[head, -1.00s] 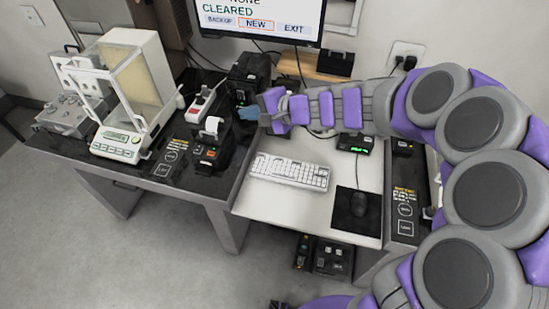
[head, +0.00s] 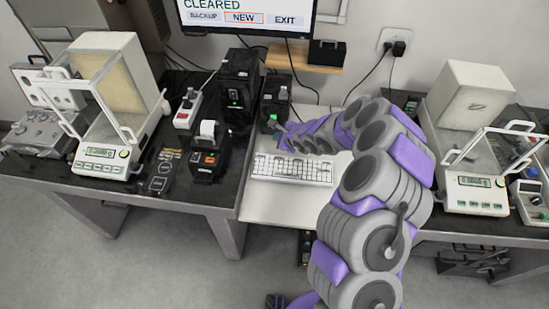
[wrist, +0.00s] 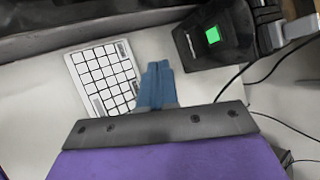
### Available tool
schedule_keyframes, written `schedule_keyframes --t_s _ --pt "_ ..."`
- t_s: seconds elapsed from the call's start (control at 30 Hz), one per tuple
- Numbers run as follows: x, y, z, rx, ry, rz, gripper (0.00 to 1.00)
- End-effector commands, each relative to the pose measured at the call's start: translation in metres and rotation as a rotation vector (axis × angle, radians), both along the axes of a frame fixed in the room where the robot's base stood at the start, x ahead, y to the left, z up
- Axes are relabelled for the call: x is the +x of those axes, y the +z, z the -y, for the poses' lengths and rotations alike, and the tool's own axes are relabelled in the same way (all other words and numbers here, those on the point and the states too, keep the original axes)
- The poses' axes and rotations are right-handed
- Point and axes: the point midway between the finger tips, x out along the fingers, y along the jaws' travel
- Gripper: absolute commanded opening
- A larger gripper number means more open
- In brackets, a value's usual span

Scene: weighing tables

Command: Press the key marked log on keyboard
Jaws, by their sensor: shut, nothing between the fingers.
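The white keyboard (head: 292,169) lies on the light middle table (head: 268,207). In the wrist view the keyboard (wrist: 101,75) is at the left, and its key markings are too small to read. My gripper (wrist: 157,68), with blue fingers, is shut and empty, pointing just right of the keyboard's edge in the wrist view. In the head view my gripper (head: 283,137) is at the far side of the keyboard, partly hidden by the arm. I cannot tell whether the fingers touch anything.
A black device with a green screen (wrist: 213,35) stands at the upper right of the wrist view, near my fingers. A balance (head: 112,150) stands left and another (head: 475,190) right. The monitor (head: 246,15) shows CLEARED, with NEW outlined. Cables lie behind.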

Motion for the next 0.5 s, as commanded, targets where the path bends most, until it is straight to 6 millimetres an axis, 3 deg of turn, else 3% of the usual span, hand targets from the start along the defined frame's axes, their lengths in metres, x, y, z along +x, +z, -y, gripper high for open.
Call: schedule_keyframes --t_s 0.13,0.5 --pt "-0.0003 -0.0056 0.0055 -0.001 -0.015 -0.012 0.0" --pt "0.0012 -0.0096 -0.0027 -0.009 -0.012 -0.011 0.0"
